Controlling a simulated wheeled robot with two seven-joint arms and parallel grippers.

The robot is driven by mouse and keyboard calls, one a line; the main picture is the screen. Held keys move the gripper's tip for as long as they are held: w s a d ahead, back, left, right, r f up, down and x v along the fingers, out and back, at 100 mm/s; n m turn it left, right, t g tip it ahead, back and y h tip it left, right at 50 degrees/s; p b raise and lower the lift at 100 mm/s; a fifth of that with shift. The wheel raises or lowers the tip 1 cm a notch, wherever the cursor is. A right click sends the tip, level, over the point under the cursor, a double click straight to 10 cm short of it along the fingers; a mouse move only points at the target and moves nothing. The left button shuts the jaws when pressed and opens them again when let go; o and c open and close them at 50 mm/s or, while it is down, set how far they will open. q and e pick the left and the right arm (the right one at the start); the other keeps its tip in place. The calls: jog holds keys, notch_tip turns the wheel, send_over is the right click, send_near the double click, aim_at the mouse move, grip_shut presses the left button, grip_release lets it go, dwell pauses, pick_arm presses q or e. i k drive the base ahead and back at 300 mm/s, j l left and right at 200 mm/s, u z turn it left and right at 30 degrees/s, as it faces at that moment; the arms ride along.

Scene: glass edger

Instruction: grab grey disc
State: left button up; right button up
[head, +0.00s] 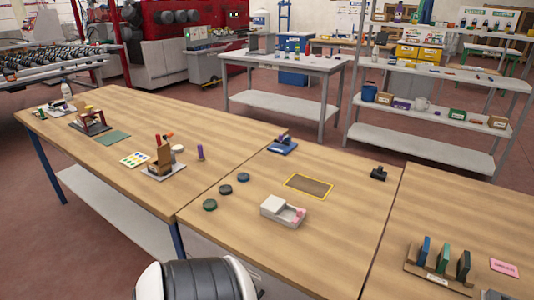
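Three small dark round discs lie flat in a slanting row on the middle wooden table. The nearest disc (210,205) looks green. At this size I cannot tell for sure which one is the grey disc. The discs lie apart from each other and nothing covers them. Neither of my grippers can be made out. A white and black part of my own body shows at the bottom edge, in front of the table.
Right of the discs are a white tray-like block (283,211) and a yellow-edged brown mat (309,186). A blue item (283,146) stands behind. A wooden rack (440,268) with upright coloured plates is at the right. The wood around the discs is clear.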

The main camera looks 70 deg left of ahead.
aim_at(225, 189)
jog(key=u, duration=2.5)
jog(key=i+j+z, duration=0.2)
jog(key=j, duration=0.15)
